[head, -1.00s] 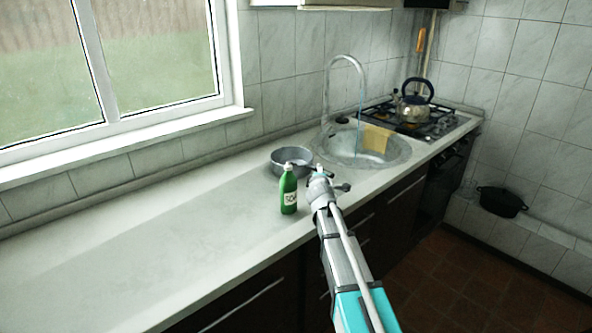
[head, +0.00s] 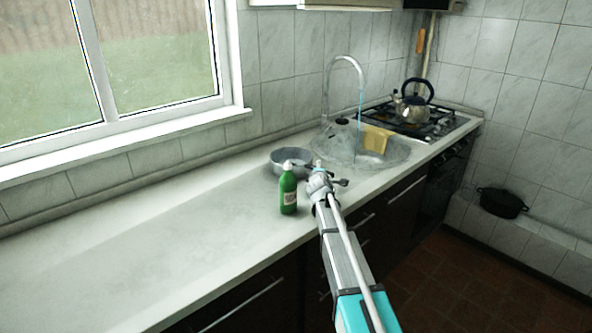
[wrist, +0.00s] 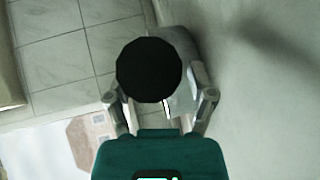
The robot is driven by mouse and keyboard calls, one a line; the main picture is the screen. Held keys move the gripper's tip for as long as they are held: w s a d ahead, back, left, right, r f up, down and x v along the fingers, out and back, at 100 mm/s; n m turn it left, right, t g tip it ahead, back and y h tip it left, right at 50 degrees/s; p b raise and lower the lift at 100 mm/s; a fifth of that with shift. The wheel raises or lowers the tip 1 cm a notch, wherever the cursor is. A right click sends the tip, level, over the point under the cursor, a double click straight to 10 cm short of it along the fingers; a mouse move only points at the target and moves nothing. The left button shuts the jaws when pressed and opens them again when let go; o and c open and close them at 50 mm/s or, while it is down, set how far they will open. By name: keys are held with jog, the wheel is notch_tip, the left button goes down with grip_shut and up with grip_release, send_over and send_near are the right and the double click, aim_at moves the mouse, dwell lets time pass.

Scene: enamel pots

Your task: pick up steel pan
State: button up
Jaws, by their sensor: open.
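The steel pan (head: 290,159) is a round, grey, open vessel upright on the counter, left of the sink. My gripper (head: 322,167) is just right of the pan in the head view; whether it touches the pan or its handle cannot be told. In the wrist view, my gripper (wrist: 160,98) has its two fingers spread apart. A black round shape there covers much of the space between them, and I cannot tell what it is. A grey surface shows behind it, partly hidden.
The sink (head: 378,157) and tap (head: 344,62) are to the right, with a yellow cloth (head: 377,139) at the sink. A kettle (head: 412,106) stands on the stove. The left counter is clear.

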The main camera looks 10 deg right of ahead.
jog(key=shift+w+f, duration=0.1)
jog(key=shift+w, duration=0.45)
grip_shut()
dwell(0.4)
